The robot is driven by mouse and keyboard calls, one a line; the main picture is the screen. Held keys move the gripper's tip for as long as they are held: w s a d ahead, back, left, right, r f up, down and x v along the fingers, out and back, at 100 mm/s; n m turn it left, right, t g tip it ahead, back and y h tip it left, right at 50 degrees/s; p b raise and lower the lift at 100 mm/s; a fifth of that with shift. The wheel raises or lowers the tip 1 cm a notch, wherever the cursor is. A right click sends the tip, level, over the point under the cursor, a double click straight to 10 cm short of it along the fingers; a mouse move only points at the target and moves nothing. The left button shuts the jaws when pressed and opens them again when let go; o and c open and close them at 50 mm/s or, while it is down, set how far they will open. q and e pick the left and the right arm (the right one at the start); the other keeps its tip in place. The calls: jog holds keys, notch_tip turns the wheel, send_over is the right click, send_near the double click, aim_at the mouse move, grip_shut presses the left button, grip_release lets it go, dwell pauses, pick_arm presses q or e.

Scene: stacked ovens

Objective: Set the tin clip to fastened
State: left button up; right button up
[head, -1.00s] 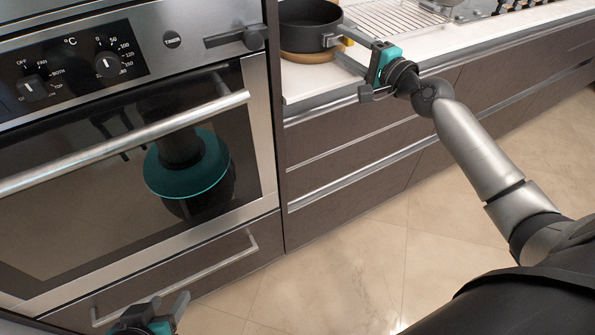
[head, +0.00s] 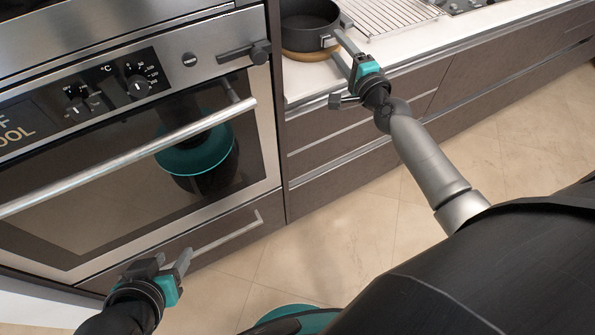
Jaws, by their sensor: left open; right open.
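The dark round tin (head: 308,20) stands on a round wooden board on the worktop at the top middle. A small grey clip (head: 328,42) shows on its right side wall; it is too small to tell whether its lever lies flat or stands out. My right gripper (head: 337,44) is open beside the clip, its two fingers pointing at the tin's side. I cannot tell whether a finger touches the clip. My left gripper (head: 168,263) is open and empty, low in front of the oven's drawer, far from the tin.
The oven (head: 100,190) with its long bar handle (head: 130,155) stands on the left, with knobs and a grey latch bar (head: 245,52). A wire rack (head: 385,15) lies right of the tin. The tiled floor (head: 320,240) in front is clear.

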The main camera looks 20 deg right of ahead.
jog(key=shift+s+a+r+m+g+h+p, duration=0.1)
jog(key=shift+a+m+g+h+p, duration=0.2)
jog(key=shift+m+h+p, duration=0.7)
jog(key=shift+s+a+r+m+g+h+p, duration=0.1)
jog(key=shift+a+m+h+p, duration=0.35)
jog(key=shift+h+p, duration=0.95)
jog(key=shift+a+f+m+g+h+p, duration=0.1)
jog(key=shift+a+m+g+h+p, duration=0.25)
jog(key=shift+m+h+p, duration=0.4)
jog(key=shift+a+m+g+h, duration=0.1)
jog(key=shift+m+g+h, duration=0.3)
jog(key=shift+h, duration=0.35)
jog(key=v, duration=1.6)
jog(key=a+f+n+y+b, duration=0.2)
jog(key=f+n, duration=0.3)
jog(key=f, duration=0.5)
jog(key=s+a+f+n+g+y+b, duration=0.1)
jog(key=a+f+n+y, duration=0.4)
jog(key=f, duration=0.6)
jog(key=shift+n+b, duration=0.8)
jog(key=shift+a+g, duration=0.1)
jog(key=shift+g, duration=0.15)
